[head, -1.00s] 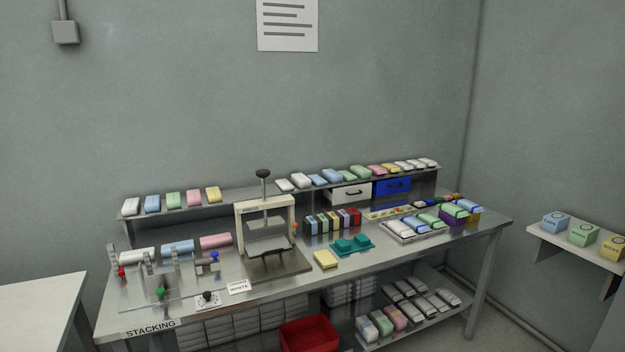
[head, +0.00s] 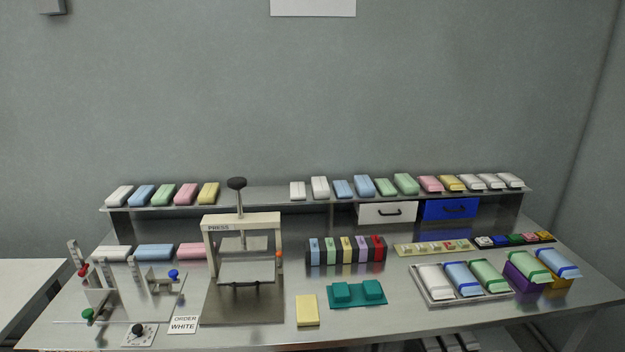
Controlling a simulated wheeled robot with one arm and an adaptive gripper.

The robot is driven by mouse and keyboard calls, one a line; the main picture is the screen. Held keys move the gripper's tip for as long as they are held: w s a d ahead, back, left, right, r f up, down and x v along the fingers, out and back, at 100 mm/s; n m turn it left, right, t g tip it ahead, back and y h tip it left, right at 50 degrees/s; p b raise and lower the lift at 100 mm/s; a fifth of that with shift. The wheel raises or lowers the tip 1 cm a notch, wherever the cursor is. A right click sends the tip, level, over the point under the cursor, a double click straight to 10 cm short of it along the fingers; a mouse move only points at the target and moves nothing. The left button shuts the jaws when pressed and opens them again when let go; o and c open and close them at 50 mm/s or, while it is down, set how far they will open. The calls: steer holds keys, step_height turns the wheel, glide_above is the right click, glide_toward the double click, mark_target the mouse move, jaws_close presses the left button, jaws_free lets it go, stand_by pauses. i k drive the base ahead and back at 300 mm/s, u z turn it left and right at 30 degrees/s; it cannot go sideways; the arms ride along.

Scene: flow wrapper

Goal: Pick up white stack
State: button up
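Several white blocks are in view, and I cannot tell which one is the white stack. One white block (head: 120,196) lies at the left end of the raised shelf. Another white block (head: 113,252) lies on the bench below it, left of a blue block (head: 155,252) and a pink block (head: 191,251). More white blocks (head: 319,187) lie along the middle and right of the shelf. A card (head: 183,324) reads "ORDER WHITE". My gripper is not in view.
A press (head: 242,219) stands left of centre. Upright posts and clamps with coloured knobs (head: 103,292) stand on a plate at the left. A yellow block (head: 307,310) and a teal fixture (head: 357,293) lie near the front. Small bare patches of bench lie between them.

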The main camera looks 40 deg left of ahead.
mark_target(322, 190)
steer(key=u, duration=0.6)
steer(key=i, duration=1.05)
steer(key=u, duration=1)
